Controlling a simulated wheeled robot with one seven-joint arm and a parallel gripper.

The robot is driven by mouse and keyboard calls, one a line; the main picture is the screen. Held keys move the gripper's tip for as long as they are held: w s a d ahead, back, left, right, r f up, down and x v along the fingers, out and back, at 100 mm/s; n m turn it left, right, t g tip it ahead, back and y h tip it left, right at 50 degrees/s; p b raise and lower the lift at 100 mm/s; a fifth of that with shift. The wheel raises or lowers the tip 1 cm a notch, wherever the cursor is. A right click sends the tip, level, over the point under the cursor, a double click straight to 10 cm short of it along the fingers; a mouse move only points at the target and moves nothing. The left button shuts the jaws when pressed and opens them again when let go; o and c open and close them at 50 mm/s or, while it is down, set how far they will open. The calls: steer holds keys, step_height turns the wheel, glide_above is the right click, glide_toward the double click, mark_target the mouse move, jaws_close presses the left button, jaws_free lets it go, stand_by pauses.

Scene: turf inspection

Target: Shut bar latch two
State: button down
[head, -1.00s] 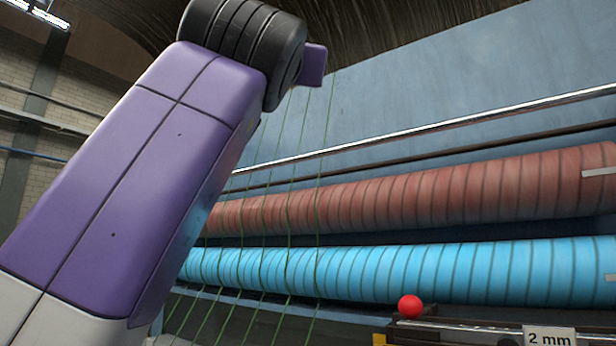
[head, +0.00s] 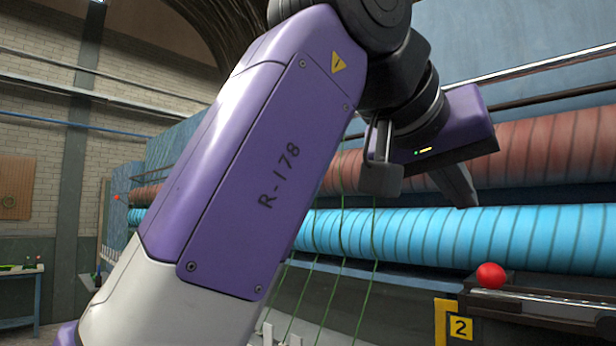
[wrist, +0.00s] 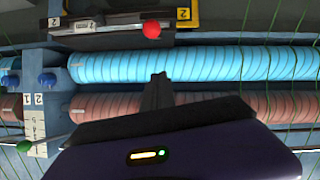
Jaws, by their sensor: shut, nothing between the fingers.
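A red ball knob (head: 490,276) sits at the left end of a dark bar assembly (head: 545,308), beside a yellow plate marked 2 (head: 460,328), at the lower right of the head view. In the wrist view, the red knob (wrist: 151,29) is near the top, with the plate marked 2 (wrist: 184,14) just right of it. My gripper (head: 468,200) is above and left of the knob in the head view, apart from it. Its narrow fingers (wrist: 158,78) are together and empty, and overlap the blue roll in the wrist view. How far the bar is thrown cannot be told.
A blue wrapped roll (head: 540,240) and a red-brown roll (head: 560,140) lie behind my gripper. Thin green cords (head: 343,255) hang before them. Blue knobs (wrist: 47,81) and a green ball (wrist: 24,146) are at the left of the wrist view.

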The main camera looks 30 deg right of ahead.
steer(key=p, duration=0.1)
glide_above(484, 268)
step_height(484, 268, down, 2)
steer(key=f, duration=0.2)
steer(key=f+p, duration=0.1)
steer(key=f, duration=0.1)
steer(key=shift+a, duration=0.2)
steer(key=shift+f, duration=0.2)
steer(key=shift+f, duration=0.1)
steer(key=f+h+b, duration=0.1)
steer(key=b, duration=0.1)
steer(key=a+f+h+b, duration=0.1)
steer(key=b, duration=0.1)
steer(key=t+h+b, duration=0.1)
steer(key=b, duration=0.1)
steer(key=shift+s+a+f, duration=0.15)
steer(key=shift+s+f, duration=0.1)
steer(key=shift+f, duration=0.15)
steer(key=shift+r, duration=0.15)
